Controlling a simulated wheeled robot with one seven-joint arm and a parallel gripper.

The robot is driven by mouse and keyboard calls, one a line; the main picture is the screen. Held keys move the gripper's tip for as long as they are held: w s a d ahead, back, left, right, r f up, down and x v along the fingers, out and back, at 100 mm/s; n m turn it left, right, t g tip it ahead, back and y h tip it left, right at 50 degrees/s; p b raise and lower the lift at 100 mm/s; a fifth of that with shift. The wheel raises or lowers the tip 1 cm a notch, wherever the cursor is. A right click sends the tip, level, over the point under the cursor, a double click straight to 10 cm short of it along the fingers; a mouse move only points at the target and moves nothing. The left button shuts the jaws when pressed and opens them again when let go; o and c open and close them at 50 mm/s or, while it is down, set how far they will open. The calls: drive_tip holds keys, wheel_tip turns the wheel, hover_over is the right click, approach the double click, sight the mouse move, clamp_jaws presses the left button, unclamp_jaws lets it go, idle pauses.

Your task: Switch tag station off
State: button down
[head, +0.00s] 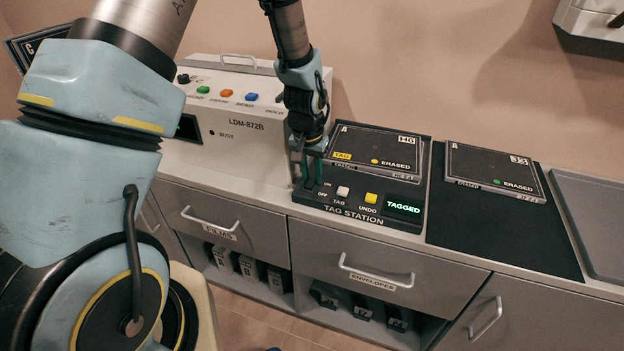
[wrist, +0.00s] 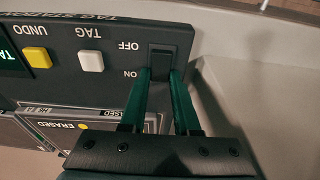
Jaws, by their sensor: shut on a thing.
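The tag station (head: 330,205) is a black unit on the counter with ON/OFF marks, a white TAG button (head: 343,192), a yellow UNDO button (head: 371,198) and a lit green display (head: 403,208) reading TAGGED. My gripper (head: 308,183) points down at its left end and hides the switch in the head view. In the wrist view, the black power switch (wrist: 163,55) shows beside the OFF and ON labels. The green fingers of my gripper (wrist: 161,76) are shut on the switch's ON-side end. Which way the switch is tilted is hard to tell.
A cassette (head: 375,150) marked H6 lies on the station's back part. Another cassette (head: 495,172) marked J3 lies on a black mat (head: 500,237) to the right. A white machine (head: 230,140) labelled LDM-872B stands left of my gripper. A grey tray (head: 590,190) is far right.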

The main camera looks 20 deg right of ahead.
drive_tip(key=b, duration=0.1)
drive_tip(key=t+h+b, duration=0.1)
drive_tip(key=b, duration=0.1)
drive_tip(key=shift+s+a+f+t+h, duration=0.15)
drive_tip(key=shift+s+f+t+h, duration=0.05)
drive_tip(key=shift+t+h, duration=0.1)
drive_tip(key=shift+r+b, duration=0.25)
drive_tip(key=shift+b, duration=0.2)
drive_tip(key=c, duration=0.6)
unclamp_jaws()
drive_tip(key=shift+c, duration=0.2)
drive_tip(key=shift+a+r, duration=0.1)
drive_tip(key=shift+r, duration=0.05)
drive_tip(key=v, duration=1)
drive_tip(key=shift+s+a+r, duration=0.15)
drive_tip(key=shift+s+a, duration=0.05)
drive_tip(key=shift+s, duration=0.1)
drive_tip(key=shift+d, duration=0.1)
